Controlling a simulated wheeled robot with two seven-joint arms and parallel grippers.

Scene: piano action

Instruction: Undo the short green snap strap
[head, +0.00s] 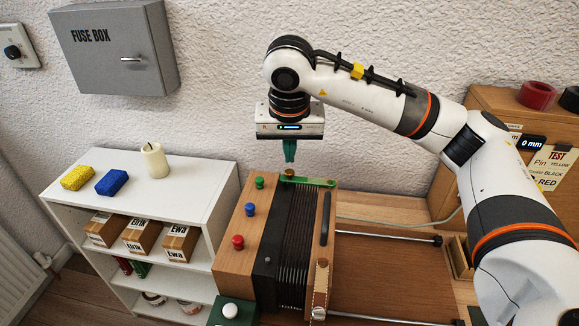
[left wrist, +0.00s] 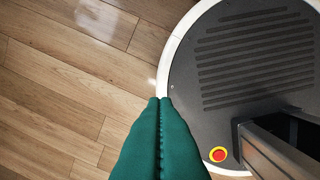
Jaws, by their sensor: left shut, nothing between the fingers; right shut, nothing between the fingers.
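The short green strap (head: 310,182) lies across the far end of the black bellows (head: 292,228), from the wooden box on the left to the wooden board on the right. A small brown knob or stud (head: 289,173) shows at its left end; I cannot tell if the snap is closed. My right gripper (head: 289,160) points down just above that end, with its green fingers shut and empty. They appear apart from the strap. My left gripper (left wrist: 160,99) shows only in the left wrist view, shut and empty, above the floor beside my round base.
Green, blue and red knobs (head: 238,242) stand on the box (head: 232,264). A white shelf (head: 185,190) holds a candle (head: 154,160) and two sponges at left. Metal rods (head: 400,238) lie to the right.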

